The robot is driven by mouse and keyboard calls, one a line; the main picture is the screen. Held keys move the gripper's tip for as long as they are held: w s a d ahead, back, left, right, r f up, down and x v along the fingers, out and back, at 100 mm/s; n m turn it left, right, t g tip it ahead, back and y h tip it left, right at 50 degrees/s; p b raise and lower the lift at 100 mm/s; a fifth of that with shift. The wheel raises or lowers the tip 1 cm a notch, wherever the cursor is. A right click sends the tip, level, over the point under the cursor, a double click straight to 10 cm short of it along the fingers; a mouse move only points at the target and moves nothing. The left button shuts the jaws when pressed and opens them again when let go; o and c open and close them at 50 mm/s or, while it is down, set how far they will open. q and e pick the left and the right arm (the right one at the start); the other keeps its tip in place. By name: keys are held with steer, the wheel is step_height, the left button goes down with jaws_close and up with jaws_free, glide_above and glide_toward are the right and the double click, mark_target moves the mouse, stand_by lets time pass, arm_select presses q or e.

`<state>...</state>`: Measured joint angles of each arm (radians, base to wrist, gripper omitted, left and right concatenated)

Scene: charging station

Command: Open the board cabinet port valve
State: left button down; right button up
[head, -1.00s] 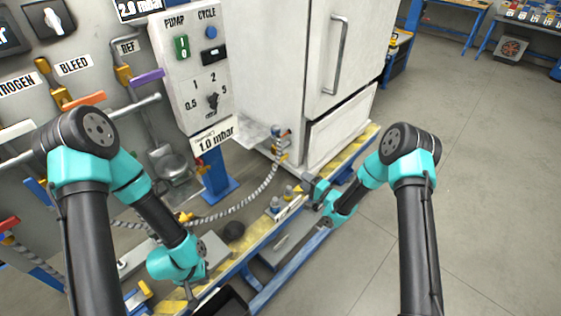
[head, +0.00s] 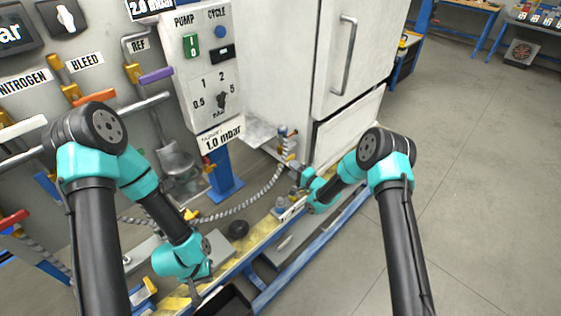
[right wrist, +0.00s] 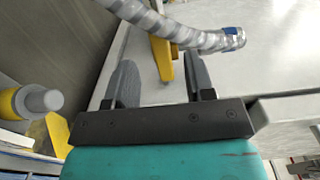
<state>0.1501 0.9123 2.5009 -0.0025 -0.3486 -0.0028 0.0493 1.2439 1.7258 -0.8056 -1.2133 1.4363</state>
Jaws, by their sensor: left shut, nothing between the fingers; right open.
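A small port fitting with a blue and orange top (head: 284,133) stands at the lower front of the white cabinet (head: 275,60); I cannot make out its valve handle clearly. A ribbed grey hose (head: 262,193) runs up toward it; in the right wrist view the hose (right wrist: 190,36) ends in a silver collar with a blue mark. My right gripper (head: 298,172) is just below the fitting. In the right wrist view the right gripper (right wrist: 162,80) is open, with a yellow bracket (right wrist: 161,58) showing between its fingers. My left gripper (head: 197,287) is shut and empty, low over the bench.
The control panel (head: 205,75) stands left of the cabinet. A yellow and grey fitting (right wrist: 35,101) sits left of the right gripper. Open floor (head: 470,200) lies to the right.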

mark_target(284, 163)
steer(key=x, duration=0.8)
steer(key=shift+c, duration=0.4)
steer(key=shift+s, duration=0.1)
jaws_close()
